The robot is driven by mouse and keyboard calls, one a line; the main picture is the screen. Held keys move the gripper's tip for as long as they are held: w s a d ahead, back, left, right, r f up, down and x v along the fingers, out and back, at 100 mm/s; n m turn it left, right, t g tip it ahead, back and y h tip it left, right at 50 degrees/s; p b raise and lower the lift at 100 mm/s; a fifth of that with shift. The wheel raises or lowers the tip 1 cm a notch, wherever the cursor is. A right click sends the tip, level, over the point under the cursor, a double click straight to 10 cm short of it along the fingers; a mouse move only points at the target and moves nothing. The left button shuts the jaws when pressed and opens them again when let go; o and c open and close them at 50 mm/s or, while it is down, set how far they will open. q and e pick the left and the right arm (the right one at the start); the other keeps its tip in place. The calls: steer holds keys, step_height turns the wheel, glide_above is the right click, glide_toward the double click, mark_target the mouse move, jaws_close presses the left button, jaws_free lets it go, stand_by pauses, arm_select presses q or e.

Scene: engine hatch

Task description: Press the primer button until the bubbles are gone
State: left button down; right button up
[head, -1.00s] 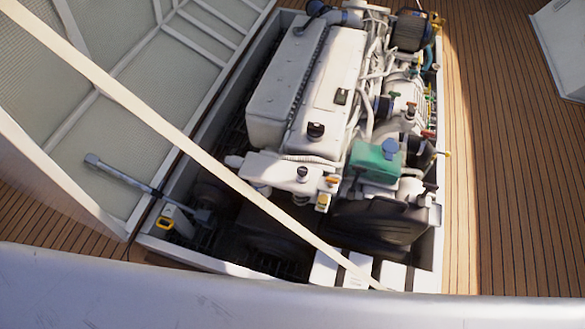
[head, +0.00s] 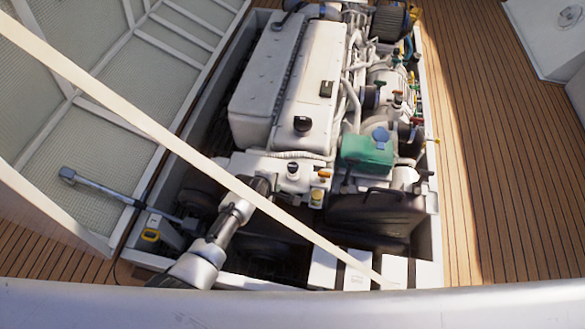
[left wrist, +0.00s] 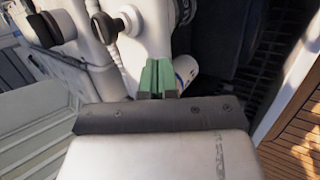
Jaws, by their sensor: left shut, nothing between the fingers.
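The white engine (head: 300,75) sits in the open hatch bay. I cannot make out for certain which part is the primer button, and no bubbles can be seen. A black-topped knob (head: 293,168) stands on the engine's near end. My left gripper (head: 264,184) reaches in from the lower left to that near end, partly behind a pale strap. In the left wrist view its green fingers (left wrist: 158,77) are shut and empty. A black round knob (left wrist: 105,26) lies ahead and left of them. A white cylinder (left wrist: 186,68) is just behind the fingertips; contact cannot be told. My right gripper is out of view.
A pale strap (head: 140,110) crosses diagonally in front of the bay. The raised hatch lid (head: 60,130) and its strut (head: 105,188) are at the left. A green box (head: 366,152) sits on the engine's right. Wooden deck (head: 500,180) lies clear at the right.

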mark_target(294, 167)
arm_select(q)
steer(key=w+d+r+n+h+b, duration=0.1)
steer(key=w+d+r+n, duration=0.1)
steer(key=r, duration=0.4)
steer(key=w+d+r+n+t+b, duration=0.1)
steer(key=w+d+r+n, duration=0.2)
steer(key=w+d+r, duration=0.1)
step_height(294, 167, up, 2)
steer(key=shift+w+r+h, duration=0.2)
steer(key=shift+w+h, duration=0.2)
steer(key=shift+w, duration=0.25)
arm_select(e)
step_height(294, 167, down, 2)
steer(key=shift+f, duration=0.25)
arm_select(q)
steer(key=shift+f, duration=0.2)
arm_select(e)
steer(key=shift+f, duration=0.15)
